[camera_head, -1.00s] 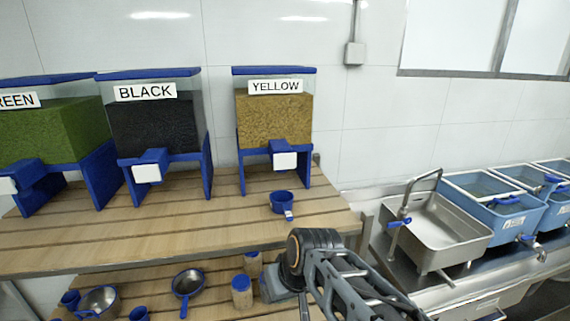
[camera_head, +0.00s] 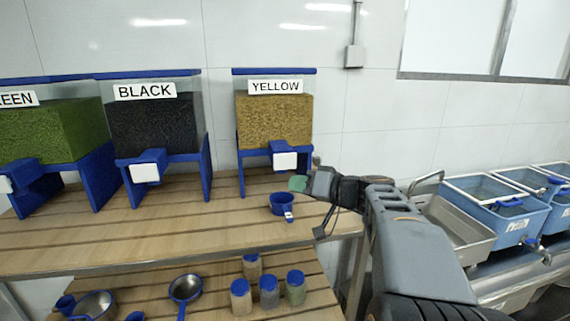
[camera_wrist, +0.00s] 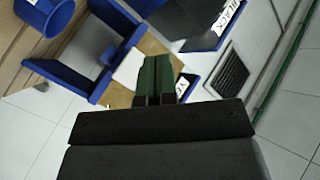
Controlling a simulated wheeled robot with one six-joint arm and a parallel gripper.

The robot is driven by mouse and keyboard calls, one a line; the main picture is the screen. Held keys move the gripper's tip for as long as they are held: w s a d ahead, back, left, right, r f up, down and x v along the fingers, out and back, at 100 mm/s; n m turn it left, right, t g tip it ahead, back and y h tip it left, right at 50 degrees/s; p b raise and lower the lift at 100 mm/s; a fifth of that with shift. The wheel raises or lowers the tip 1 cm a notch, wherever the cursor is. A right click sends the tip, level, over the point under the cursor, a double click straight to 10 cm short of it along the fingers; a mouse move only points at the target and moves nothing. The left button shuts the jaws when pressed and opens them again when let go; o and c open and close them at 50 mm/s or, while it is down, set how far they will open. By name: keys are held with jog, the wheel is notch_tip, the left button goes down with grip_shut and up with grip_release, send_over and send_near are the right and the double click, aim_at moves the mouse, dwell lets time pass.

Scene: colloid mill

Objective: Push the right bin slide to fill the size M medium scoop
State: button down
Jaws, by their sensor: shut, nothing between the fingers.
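The right bin, labelled YELLOW (camera_head: 273,120), stands on blue legs on the wooden shelf and holds yellow grains. Its blue slide has a white front plate (camera_head: 285,161), which also shows in the wrist view (camera_wrist: 130,66). A blue scoop (camera_head: 281,204) sits on the shelf below and in front of the slide; I cannot read its size. It shows at the upper left in the wrist view (camera_wrist: 46,16). My gripper (camera_head: 298,183) is shut and empty, its green fingers (camera_wrist: 160,78) just below and right of the plate. I cannot tell whether they touch it.
The BLACK bin (camera_head: 150,125) and green bin (camera_head: 55,130) stand to the left. The lower shelf holds a pan (camera_head: 185,285) and several jars (camera_head: 268,290). A steel sink (camera_head: 455,225) and blue tubs (camera_head: 492,200) lie to the right. The shelf front is clear.

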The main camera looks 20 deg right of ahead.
jog(key=p, duration=0.4)
send_near(275, 167)
jog(key=shift+a+x, duration=0.25)
jog(key=shift+x, duration=2.05)
jog(key=shift+s, duration=0.2)
jog(key=shift+w+b, duration=0.15)
jog(key=shift+b, duration=0.35)
jog(key=shift+w+d+b, duration=0.1)
jog(key=shift+w+b, duration=0.2)
